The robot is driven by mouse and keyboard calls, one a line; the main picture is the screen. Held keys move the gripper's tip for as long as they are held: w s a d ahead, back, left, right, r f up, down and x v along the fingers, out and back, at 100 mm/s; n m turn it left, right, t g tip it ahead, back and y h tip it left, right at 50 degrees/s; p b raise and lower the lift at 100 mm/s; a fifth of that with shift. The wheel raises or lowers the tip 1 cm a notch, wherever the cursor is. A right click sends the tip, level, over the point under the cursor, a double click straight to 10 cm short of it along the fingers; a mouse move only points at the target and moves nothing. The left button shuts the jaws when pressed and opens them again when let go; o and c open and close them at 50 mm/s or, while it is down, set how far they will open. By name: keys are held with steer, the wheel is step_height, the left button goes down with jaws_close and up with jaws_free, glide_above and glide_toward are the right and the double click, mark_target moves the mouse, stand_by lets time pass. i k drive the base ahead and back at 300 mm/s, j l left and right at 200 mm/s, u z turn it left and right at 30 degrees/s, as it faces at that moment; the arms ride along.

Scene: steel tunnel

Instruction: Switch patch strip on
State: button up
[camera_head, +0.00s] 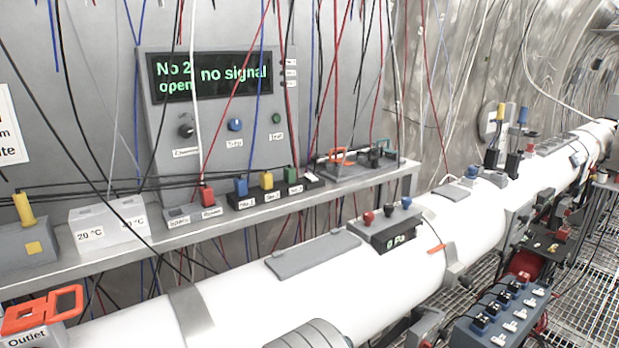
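No label reading "patch strip" is legible. A dark blue-grey strip box (500,315) with several black switches or plugs and white tags sits low at the right, below the white pipe; its switch positions are too small to tell. On the shelf stands a dark strip (275,193) with blue, yellow and green plugs in labelled places. A grey block with a red plug (207,197) stands just left of it. I cannot tell which of these is the patch strip. My gripper does not show in this view.
A display panel (210,73) reads "No 2 open" and "no signal". A thick white pipe (230,296) crosses the front, carrying a gauge box (385,229) with knobs. An orange-handled outlet (42,310) is at the lower left. Many wires hang before the shelf.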

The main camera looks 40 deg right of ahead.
mark_target(311, 177)
steer(key=k+l, duration=0.1)
steer(key=l, duration=0.4)
steer(key=k+l, duration=0.1)
steer(key=l, duration=0.45)
steer(key=k+l, duration=0.15)
steer(key=l, duration=0.35)
steer(key=i+l, duration=0.1)
steer(key=l, duration=0.25)
steer(key=i+l, duration=0.15)
steer(key=l, duration=0.2)
steer(key=i+l, duration=0.1)
steer(key=l, duration=0.25)
steer(key=i+l, duration=0.1)
steer(key=l, duration=0.2)
